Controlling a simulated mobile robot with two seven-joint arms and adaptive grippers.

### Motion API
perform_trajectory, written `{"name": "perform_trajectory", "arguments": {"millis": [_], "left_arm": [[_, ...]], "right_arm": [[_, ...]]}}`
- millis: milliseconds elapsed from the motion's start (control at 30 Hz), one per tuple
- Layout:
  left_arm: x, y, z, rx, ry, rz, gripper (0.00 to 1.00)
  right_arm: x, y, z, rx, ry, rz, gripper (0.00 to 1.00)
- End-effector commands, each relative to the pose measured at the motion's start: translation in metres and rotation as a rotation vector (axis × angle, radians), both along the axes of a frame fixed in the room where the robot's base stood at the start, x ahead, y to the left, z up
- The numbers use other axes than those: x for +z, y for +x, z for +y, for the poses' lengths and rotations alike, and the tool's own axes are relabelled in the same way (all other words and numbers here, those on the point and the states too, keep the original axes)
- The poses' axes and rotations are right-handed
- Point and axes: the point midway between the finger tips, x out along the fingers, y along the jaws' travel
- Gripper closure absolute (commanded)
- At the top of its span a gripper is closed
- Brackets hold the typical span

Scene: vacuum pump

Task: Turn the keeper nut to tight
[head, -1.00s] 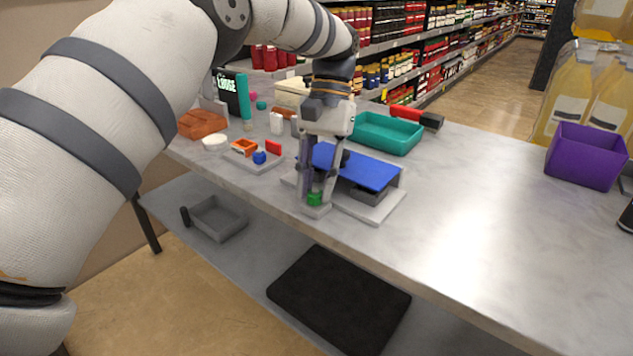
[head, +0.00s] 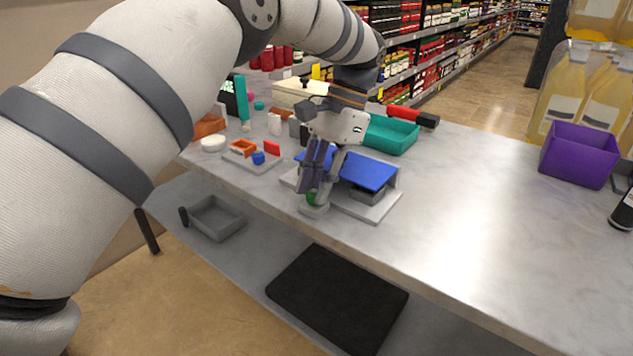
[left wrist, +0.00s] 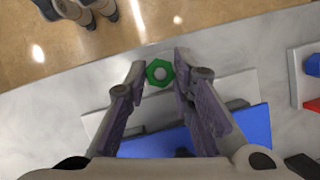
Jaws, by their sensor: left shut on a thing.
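The green hexagonal keeper nut (head: 311,198) sits on a small pale mount at the front left of the pump's light grey base plate (head: 372,213). In the left wrist view the nut (left wrist: 154,80) shows a grey stud end in its middle. My left gripper (head: 316,193) points down over it, turned and tilted, with one fingertip on each side. In the left wrist view my left gripper (left wrist: 160,70) is shut on the nut. The blue pump cover (head: 368,172) stands right behind the fingers. My right gripper is not in view.
A small tray (head: 240,161) with orange, blue and red parts lies to the left. A teal bin (head: 392,135) stands behind, and a purple bin (head: 580,158) at the far right. The table's front edge is close to the nut.

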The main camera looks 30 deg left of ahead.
Motion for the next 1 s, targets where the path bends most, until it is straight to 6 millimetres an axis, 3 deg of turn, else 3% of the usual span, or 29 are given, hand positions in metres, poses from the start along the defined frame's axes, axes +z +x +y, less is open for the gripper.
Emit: {"name": "perform_trajectory", "arguments": {"millis": [400, 433, 500, 833, 1000], "left_arm": [[0.000, 0.000, 0.000, -0.008, 0.000, -0.001, 1.00], [0.000, 0.000, 0.000, -0.008, 0.000, -0.001, 0.73], [0.000, 0.000, 0.000, -0.008, 0.000, -0.001, 0.57], [0.003, 0.002, 0.000, -0.006, 0.000, -0.001, 0.57], [0.032, 0.014, -0.005, -0.005, 0.000, -0.005, 0.57]], "right_arm": [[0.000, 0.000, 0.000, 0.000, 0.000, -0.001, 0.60], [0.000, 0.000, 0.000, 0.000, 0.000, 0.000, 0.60], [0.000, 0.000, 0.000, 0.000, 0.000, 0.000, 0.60], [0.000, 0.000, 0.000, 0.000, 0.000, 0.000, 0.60], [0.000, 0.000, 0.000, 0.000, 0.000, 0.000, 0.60]]}}
